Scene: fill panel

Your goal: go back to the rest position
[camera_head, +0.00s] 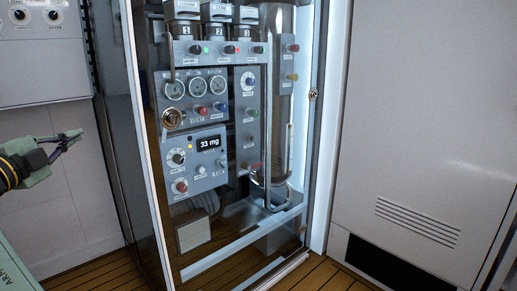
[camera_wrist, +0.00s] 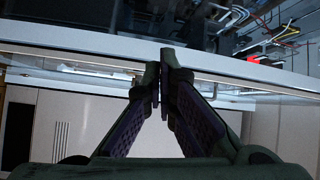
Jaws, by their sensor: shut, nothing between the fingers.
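My gripper (camera_head: 76,136) is at the left edge of the head view, pointing right, in front of a plain grey panel and left of the fill panel cabinet. In the wrist view its two fingers (camera_wrist: 159,88) meet at the tips, shut, with nothing between them. The fill panel (camera_head: 206,120) stands in an open-fronted cabinet in the middle of the head view. It carries gauges, knobs, small lights and a display (camera_head: 208,143) that reads 33 mg. My gripper is apart from the cabinet.
A clear vertical cylinder (camera_head: 279,100) stands at the panel's right side. Numbered containers (camera_head: 218,32) sit along the top. A white cabinet (camera_head: 430,120) with vents fills the right. The cabinet's dark left side (camera_head: 113,120) is near my gripper. Wooden floor (camera_head: 100,268) shows below.

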